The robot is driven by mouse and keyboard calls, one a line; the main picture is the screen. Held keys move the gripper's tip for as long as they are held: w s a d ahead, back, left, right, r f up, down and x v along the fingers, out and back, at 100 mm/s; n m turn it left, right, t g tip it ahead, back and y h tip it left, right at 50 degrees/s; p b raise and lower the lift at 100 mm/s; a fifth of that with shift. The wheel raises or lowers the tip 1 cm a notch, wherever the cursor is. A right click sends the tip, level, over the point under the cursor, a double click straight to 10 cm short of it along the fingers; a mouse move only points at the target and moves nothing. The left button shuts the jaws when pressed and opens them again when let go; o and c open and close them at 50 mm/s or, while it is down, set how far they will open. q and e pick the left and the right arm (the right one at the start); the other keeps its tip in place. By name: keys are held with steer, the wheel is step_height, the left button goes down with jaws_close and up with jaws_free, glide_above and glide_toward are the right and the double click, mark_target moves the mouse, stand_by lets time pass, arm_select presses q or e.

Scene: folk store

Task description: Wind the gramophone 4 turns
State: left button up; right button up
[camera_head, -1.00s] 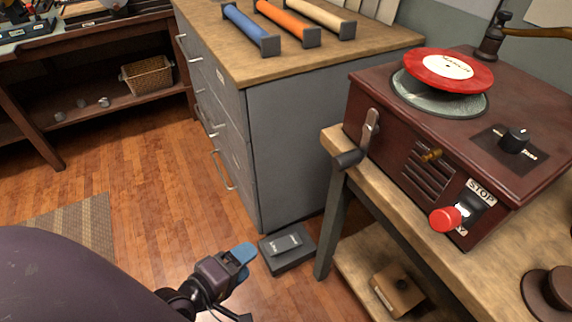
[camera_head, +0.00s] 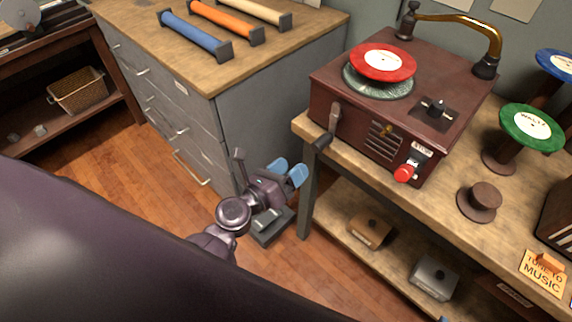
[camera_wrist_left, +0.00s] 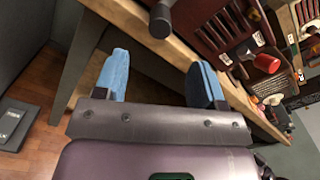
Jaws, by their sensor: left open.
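The gramophone (camera_head: 400,95) is a dark red box on the wooden bench. A red record (camera_head: 383,63) lies on its turntable. The winding crank (camera_head: 332,122) is on the front's left side, with its dark handle hanging low by the bench edge; the handle also shows in the left wrist view (camera_wrist_left: 160,20). A red knob (camera_head: 403,173) sits beside the stop switch. My left gripper (camera_head: 288,173), with blue fingertips, is open and empty, lower and to the left of the crank, apart from it. It also shows in the left wrist view (camera_wrist_left: 162,80).
A grey drawer cabinet (camera_head: 265,115) stands left of the bench, with coloured rolls on top. The bench's front edge (camera_head: 400,182) and leg (camera_head: 310,205) are close to my left gripper. A brown spool (camera_head: 480,200) and a green record (camera_head: 532,127) are to the right.

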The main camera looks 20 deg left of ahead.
mark_target(315, 149)
arm_select(q)
steer(key=shift+x, duration=5.4)
steer(key=shift+f, duration=0.1)
steer(key=c, duration=0.8)
